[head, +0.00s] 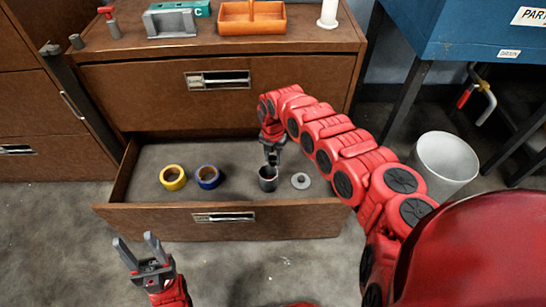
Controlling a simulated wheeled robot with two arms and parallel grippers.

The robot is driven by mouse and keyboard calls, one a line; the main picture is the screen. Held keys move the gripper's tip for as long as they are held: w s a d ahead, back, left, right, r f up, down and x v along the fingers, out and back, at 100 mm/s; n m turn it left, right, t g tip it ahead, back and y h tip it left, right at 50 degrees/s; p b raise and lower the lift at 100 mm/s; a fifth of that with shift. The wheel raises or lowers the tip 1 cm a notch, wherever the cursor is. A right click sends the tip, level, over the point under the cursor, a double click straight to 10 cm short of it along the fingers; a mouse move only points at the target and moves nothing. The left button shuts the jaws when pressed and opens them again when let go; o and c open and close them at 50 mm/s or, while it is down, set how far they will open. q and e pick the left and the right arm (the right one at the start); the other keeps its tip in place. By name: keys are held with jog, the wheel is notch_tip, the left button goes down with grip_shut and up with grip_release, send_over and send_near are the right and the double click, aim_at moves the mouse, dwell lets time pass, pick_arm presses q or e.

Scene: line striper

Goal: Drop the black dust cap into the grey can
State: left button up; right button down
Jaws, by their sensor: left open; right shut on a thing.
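The black dust cap (268,184) is a small dark cup in the open drawer, between a blue tape roll and a grey ring. My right gripper (272,160) reaches down into the drawer and is shut on the cap's upper edge. The cap looks upright and at or near the drawer floor; any gap beneath it cannot be told. The grey can (446,166) is a light, open-topped bin on the floor at the right, partly behind my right arm. My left gripper (135,240) is open and empty in front of the drawer's left side.
The drawer (150,219) also holds a yellow tape roll (173,177), a blue tape roll (207,177) and a grey ring (300,181). An orange tote (252,22) and a grey block (170,24) stand on the cabinet top. A blue bench (470,40) stands behind the can.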

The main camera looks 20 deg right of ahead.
jog(key=shift+c, duration=2.2)
grip_release()
jog(key=shift+r, duration=0.1)
notch_tip(320, 180, up, 17)
jog(key=p, duration=0.5)
jog(key=shift+r+p, duration=0.15)
jog(key=shift+p, duration=0.25)
jog(key=shift+s, duration=0.1)
